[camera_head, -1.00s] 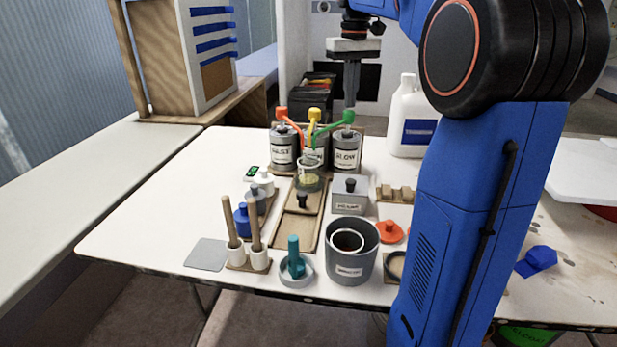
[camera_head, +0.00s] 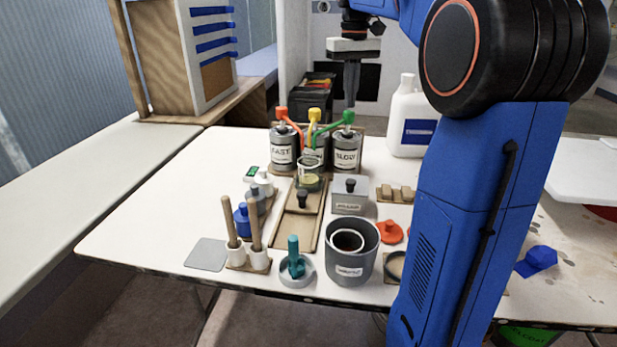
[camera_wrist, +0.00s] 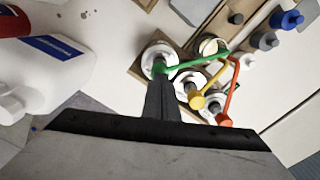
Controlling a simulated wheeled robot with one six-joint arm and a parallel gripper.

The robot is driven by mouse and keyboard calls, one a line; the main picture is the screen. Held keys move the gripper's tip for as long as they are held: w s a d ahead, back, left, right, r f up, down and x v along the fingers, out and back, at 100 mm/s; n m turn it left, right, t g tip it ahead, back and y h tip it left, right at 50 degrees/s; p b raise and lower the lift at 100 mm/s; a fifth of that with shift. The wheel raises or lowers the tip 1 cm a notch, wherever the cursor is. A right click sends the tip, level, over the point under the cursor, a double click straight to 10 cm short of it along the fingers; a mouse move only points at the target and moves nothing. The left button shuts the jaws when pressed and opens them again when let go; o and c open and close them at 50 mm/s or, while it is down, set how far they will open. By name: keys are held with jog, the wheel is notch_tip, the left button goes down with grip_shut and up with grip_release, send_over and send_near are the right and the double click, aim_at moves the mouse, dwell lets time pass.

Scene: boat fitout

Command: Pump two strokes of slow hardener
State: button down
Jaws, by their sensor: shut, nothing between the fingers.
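The slow hardener pump is a grey can labelled SLOW (camera_head: 346,152) with a green pump head (camera_head: 348,117), whose spout reaches left over a clear cup (camera_head: 310,178). The cup holds some yellowish liquid. The FAST can (camera_head: 283,150) with a red head stands at the left, and a yellow-headed pump (camera_head: 315,116) stands between them. My gripper (camera_head: 351,104) is shut and empty, pointing down just above the green head. In the wrist view, my gripper's fingertips (camera_wrist: 158,80) overlap the green head (camera_wrist: 158,68); whether they touch it I cannot tell.
A white jug (camera_head: 408,120) stands right of the SLOW can. A grey lidded box (camera_head: 349,195), a grey bucket (camera_head: 351,262), wooden-handled tools (camera_head: 254,228) and a teal-handled piece (camera_head: 294,262) stand nearer the front. The table's left side is mostly clear.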

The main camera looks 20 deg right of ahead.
aim_at(349, 111)
jog(key=shift+f, duration=0.4)
jog(key=shift+f, duration=1.45)
jog(key=shift+r, duration=1.8)
jog(key=shift+f, duration=0.25)
